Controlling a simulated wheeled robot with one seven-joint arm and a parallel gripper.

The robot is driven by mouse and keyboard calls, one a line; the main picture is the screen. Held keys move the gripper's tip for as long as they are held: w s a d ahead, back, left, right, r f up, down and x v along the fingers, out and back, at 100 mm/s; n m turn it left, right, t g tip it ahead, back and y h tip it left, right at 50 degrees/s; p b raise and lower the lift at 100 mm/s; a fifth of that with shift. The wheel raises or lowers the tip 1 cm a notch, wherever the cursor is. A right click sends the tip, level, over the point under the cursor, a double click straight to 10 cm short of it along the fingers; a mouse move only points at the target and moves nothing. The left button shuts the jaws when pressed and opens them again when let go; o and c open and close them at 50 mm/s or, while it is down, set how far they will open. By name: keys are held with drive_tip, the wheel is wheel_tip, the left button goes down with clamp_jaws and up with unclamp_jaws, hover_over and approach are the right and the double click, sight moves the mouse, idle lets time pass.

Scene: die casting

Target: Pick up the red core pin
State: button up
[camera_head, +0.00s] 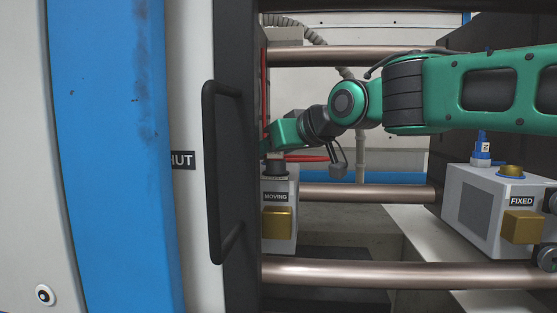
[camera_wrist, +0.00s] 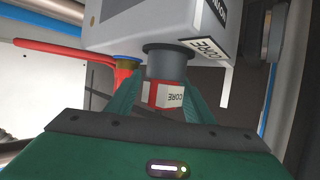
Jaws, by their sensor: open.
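The red core pin (camera_wrist: 160,96), with a white label reading CORE, shows in the wrist view at the end of a dark round collar (camera_wrist: 167,60) on the grey block. My gripper (camera_wrist: 162,102) is open, with one green finger on each side of the pin. I cannot tell whether the fingers touch it. In the head view my gripper (camera_head: 268,148) is at the left, just above the block marked MOVING (camera_head: 280,230) and its dark collar (camera_head: 275,168). The pin cannot be made out there.
A red hose (camera_wrist: 50,47) runs close beside my left finger to a fitting on the block. The block marked FIXED (camera_head: 470,205) stands at the right, with a blue-topped piece (camera_head: 481,150). Metal bars (camera_head: 400,271) cross the bay. A door handle (camera_head: 212,170) stands at the left.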

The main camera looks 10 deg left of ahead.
clamp_jaws()
drive_tip(key=shift+r, duration=0.15)
wheel_tip(320, 180, up, 10)
idle(0.7)
